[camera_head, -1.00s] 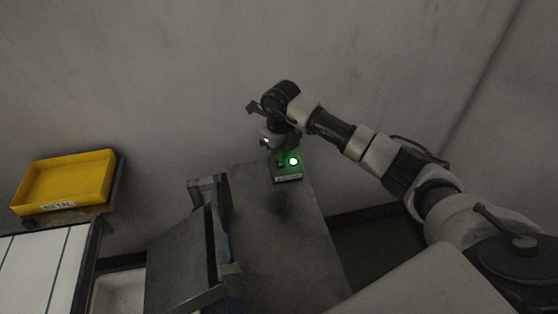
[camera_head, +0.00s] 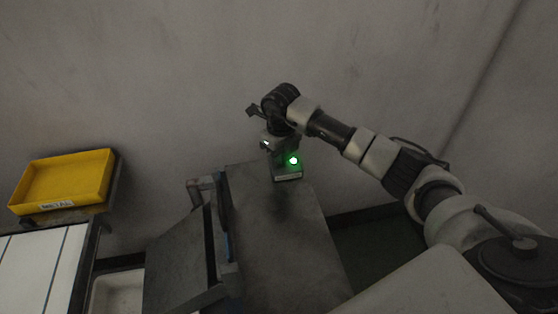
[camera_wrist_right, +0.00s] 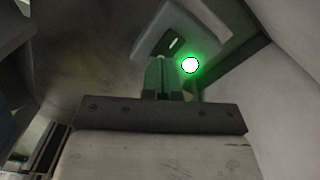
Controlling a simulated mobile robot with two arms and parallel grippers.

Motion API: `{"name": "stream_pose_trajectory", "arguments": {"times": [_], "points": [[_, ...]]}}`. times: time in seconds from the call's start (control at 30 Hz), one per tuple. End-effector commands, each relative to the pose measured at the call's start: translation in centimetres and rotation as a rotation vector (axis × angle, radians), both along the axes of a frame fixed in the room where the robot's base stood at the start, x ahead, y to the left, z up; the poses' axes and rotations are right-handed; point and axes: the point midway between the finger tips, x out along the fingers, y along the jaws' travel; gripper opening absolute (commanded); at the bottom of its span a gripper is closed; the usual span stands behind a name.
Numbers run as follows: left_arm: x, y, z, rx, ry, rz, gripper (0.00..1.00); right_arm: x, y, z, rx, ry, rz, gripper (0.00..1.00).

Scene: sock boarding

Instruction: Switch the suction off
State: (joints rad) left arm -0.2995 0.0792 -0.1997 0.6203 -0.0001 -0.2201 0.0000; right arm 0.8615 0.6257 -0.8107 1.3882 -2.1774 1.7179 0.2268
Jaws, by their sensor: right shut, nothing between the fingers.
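The suction switch box (camera_head: 288,177) stands at the far end of a grey bench top, with a green lamp (camera_head: 293,161) lit on it. In the right wrist view the box (camera_wrist_right: 205,32) shows as a grey plate with a dark slot, and the lit lamp (camera_wrist_right: 190,65) glows beside the fingers. My right gripper (camera_head: 277,159) points down at the box, partly hidden behind its own wrist. In the right wrist view its fingers (camera_wrist_right: 167,72) are together and empty, just by the dark slot. I cannot tell whether they touch the switch. My left gripper is out of view.
The grey bench (camera_head: 275,225) is otherwise bare. A tilted grey panel (camera_head: 180,262) in a frame stands to its left. A yellow tray (camera_head: 62,180) labelled METAL sits at the far left, above a white striped surface (camera_head: 35,265). A wall rises close behind the box.

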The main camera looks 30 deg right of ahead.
Motion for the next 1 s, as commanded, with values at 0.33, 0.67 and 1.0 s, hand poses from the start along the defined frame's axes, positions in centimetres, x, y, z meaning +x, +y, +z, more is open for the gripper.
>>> {"name": "stream_pose_trajectory", "arguments": {"times": [0.33, 0.67, 1.0], "points": [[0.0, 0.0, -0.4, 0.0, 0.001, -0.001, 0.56, 0.0, 0.0, -0.6, 0.0, 0.0, 0.0, 0.0], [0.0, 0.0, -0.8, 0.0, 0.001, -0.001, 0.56, 0.0, 0.0, -1.1, 0.0, 0.0, 0.0, 0.0], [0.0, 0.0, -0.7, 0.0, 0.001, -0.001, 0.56, 0.0, 0.0, -1.0, 0.0, 0.0, 0.0, 0.0]]}}
